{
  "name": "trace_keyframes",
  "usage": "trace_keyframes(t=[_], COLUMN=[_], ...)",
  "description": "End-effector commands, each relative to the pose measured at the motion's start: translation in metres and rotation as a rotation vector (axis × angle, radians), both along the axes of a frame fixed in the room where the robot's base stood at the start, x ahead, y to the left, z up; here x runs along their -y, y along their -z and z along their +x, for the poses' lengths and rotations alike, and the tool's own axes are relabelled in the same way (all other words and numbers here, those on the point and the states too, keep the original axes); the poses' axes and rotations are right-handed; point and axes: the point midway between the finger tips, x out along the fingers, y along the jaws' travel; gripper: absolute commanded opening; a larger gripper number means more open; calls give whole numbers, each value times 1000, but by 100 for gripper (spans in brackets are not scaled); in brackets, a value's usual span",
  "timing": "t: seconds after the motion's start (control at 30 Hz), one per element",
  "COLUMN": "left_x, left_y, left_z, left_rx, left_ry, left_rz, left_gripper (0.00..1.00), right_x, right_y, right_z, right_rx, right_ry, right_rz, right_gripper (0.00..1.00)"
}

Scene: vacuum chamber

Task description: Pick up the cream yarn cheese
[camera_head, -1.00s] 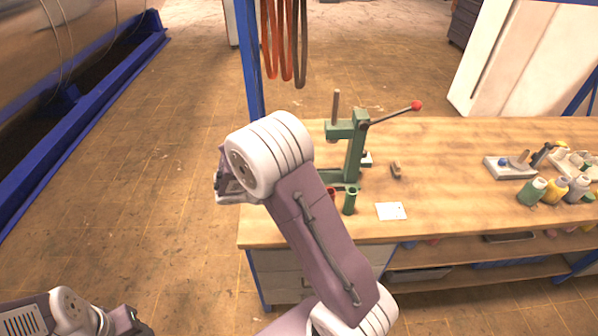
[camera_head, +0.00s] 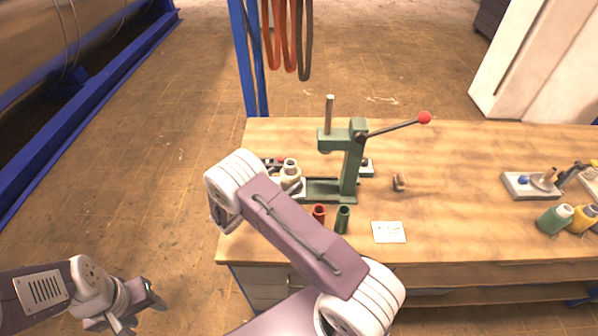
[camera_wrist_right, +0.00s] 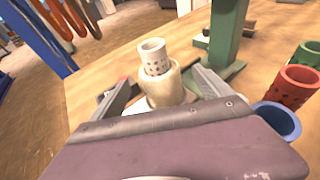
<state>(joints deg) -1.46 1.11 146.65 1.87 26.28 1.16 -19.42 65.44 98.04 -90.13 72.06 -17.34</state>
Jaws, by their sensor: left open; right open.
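The cream yarn cheese (camera_wrist_right: 165,88) stands upright on the bench in the right wrist view, with a pale perforated tube (camera_wrist_right: 153,56) rising from its top. It also shows in the head view (camera_head: 291,180), beside the press base and partly behind my right arm. My right gripper (camera_wrist_right: 160,90) is open, with one finger on each side of the cheese; I cannot tell whether they touch it. The lower part of the cheese is hidden by the gripper body. My left gripper (camera_head: 138,306) is open and empty, low at the left and off the bench.
A green press (camera_head: 350,160) with a red-knobbed lever stands just right of the cheese. Red (camera_wrist_right: 293,88), green (camera_wrist_right: 308,54) and blue (camera_wrist_right: 278,120) tubes stand nearby. A white card (camera_head: 389,232) lies on the wooden bench (camera_head: 460,170).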

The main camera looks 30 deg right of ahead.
Motion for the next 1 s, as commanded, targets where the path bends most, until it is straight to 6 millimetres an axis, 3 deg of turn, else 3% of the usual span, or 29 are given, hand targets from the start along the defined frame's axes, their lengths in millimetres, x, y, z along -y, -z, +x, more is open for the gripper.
trace_keyframes(t=[0.13,0.3,0.47,0.7,0.97,1.0], left_x=[0,0,0,0,0,0], left_y=[-4,-13,-17,-30,-29,-29], left_z=[0,0,0,0,0,0], left_rx=[-1,0,0,0,0,0], left_ry=[-1,-1,0,0,0,0], left_rz=[0,0,0,0,0,0], left_gripper=[50,50,50,50,50,50], right_x=[8,32,40,74,79,79], right_y=[1,8,11,23,27,27], right_z=[3,13,18,35,37,37], right_rx=[-1,-1,0,0,0,0], right_ry=[3,5,3,3,1,1], right_rz=[1,1,1,1,1,1], right_gripper=[90,90,90,90,90,81])
